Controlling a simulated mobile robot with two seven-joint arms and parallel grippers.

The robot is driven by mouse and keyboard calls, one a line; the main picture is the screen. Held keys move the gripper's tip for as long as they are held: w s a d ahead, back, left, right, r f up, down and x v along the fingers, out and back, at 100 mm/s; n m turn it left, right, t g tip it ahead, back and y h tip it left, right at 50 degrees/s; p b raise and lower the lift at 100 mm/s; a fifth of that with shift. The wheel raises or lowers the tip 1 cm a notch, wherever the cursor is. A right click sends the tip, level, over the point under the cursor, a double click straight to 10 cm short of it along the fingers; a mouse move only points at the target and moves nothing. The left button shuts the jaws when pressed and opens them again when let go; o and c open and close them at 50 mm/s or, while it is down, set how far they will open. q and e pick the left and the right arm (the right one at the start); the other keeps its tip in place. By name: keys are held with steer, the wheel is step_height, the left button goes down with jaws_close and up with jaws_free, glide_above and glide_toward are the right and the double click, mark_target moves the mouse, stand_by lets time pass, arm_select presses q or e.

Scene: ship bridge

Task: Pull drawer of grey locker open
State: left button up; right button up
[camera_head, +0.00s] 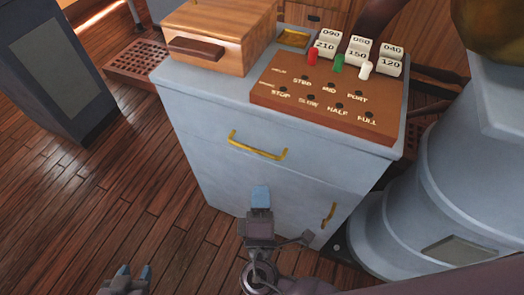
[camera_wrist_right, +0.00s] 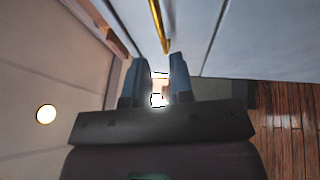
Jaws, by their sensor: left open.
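The grey locker (camera_head: 215,120) stands in the middle of the head view. Its drawer (camera_head: 205,133) looks closed, with a horizontal brass handle (camera_head: 256,147) on its front. My right gripper (camera_head: 260,192) is in front of the locker, below the drawer handle in the picture. In the right wrist view its two fingers (camera_wrist_right: 158,68) are apart, with nothing seen held between them. A brass handle (camera_wrist_right: 158,25) lies just ahead of the fingertips there. Whether it touches them I cannot tell. My left gripper (camera_head: 134,275) is open at the bottom left, away from the locker, partly cut off.
A wooden box (camera_head: 222,30) and a brown control panel (camera_head: 325,100) with coloured levers sit on the locker top. A lower door handle (camera_head: 328,215) is at the right. A grey pedestal (camera_head: 400,225) stands close on the right. Plank floor (camera_head: 110,200) is free at left.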

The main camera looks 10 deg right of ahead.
mark_target(261, 151)
steer(key=x, duration=1)
steer(key=shift+w+r, duration=0.1)
steer(key=shift+w, duration=0.3)
jaws_close()
